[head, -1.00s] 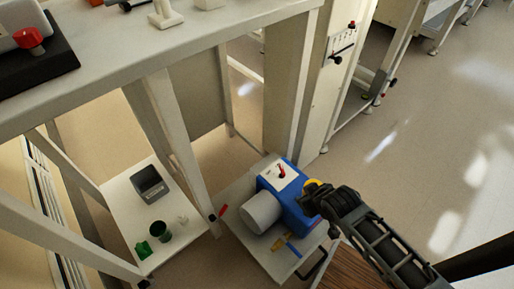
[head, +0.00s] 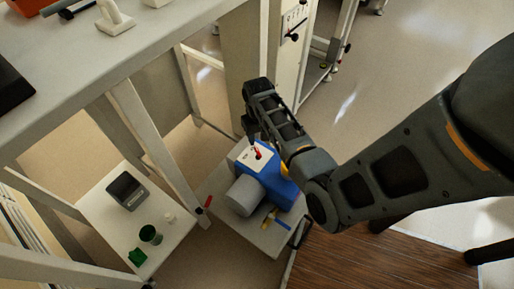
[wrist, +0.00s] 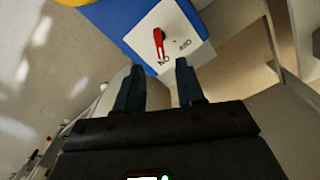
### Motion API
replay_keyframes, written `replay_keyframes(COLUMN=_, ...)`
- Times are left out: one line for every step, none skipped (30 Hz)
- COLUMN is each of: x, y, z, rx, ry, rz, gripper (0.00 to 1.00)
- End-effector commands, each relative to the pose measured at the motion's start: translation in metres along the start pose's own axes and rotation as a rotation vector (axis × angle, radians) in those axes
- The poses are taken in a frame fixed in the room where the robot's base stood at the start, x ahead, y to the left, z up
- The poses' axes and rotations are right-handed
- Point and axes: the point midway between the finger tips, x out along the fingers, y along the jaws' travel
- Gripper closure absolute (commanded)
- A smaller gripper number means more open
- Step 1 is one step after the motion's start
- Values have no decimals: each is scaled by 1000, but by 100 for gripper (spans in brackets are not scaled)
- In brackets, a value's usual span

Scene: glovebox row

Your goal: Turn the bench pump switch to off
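The bench pump (head: 278,188) is a blue body with a grey cylinder, on a low shelf in the head view. Its red switch handle (head: 258,152) sits on a white plate (head: 243,158) on top. In the wrist view the red handle (wrist: 159,43) stands on the white plate (wrist: 180,27), its lower end by letters that read like an upside-down "ON". A second marking to the right is hard to read. My gripper (wrist: 158,86) is open and empty, its two fingers apart, short of the handle. In the head view my gripper (head: 251,135) is above the plate's far edge.
A second low shelf (head: 172,236) at left holds a dark box (head: 127,191), a green cup (head: 150,234) and a green block (head: 137,257). A white bench (head: 150,45) and its legs stand close at left. Open floor (head: 385,70) lies at right.

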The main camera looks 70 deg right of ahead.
Motion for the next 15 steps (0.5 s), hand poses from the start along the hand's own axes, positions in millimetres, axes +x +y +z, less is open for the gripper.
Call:
replay_keyframes(x=4, y=0, z=0, rx=2, ry=-5, rz=-1, gripper=62)
replay_keyframes(x=6, y=0, z=0, rx=2, ry=-6, rz=-1, gripper=62)
replay_keyframes(x=11, y=0, z=0, rx=2, ry=-5, rz=-1, gripper=62)
replay_keyframes(x=15, y=0, z=0, rx=2, ry=-5, rz=-1, gripper=62)
replay_keyframes(x=19, y=0, z=0, rx=2, ry=-6, rz=-1, gripper=62)
replay_keyframes(x=26, y=0, z=1, rx=2, ry=-6, rz=-1, gripper=62)
replay_keyframes(x=30, y=0, z=0, rx=2, ry=-5, rz=-1, gripper=62)
replay_keyframes(x=36, y=0, z=1, rx=2, ry=-6, rz=-1, gripper=62)
replay_keyframes(x=42, y=0, z=0, rx=2, ry=-5, rz=-1, gripper=62)
replay_keyframes(x=47, y=0, z=0, rx=2, ry=-4, rz=-1, gripper=62)
replay_keyframes(x=51, y=0, z=0, rx=2, ry=-5, rz=-1, gripper=62)
replay_keyframes(x=56, y=0, z=0, rx=2, ry=-4, rz=-1, gripper=62)
replay_keyframes(x=60, y=0, z=0, rx=2, ry=-3, rz=-1, gripper=62)
replay_keyframes(x=64, y=0, z=0, rx=2, ry=-3, rz=-1, gripper=62)
replay_keyframes(x=67, y=0, z=0, rx=2, ry=-3, rz=-1, gripper=62)
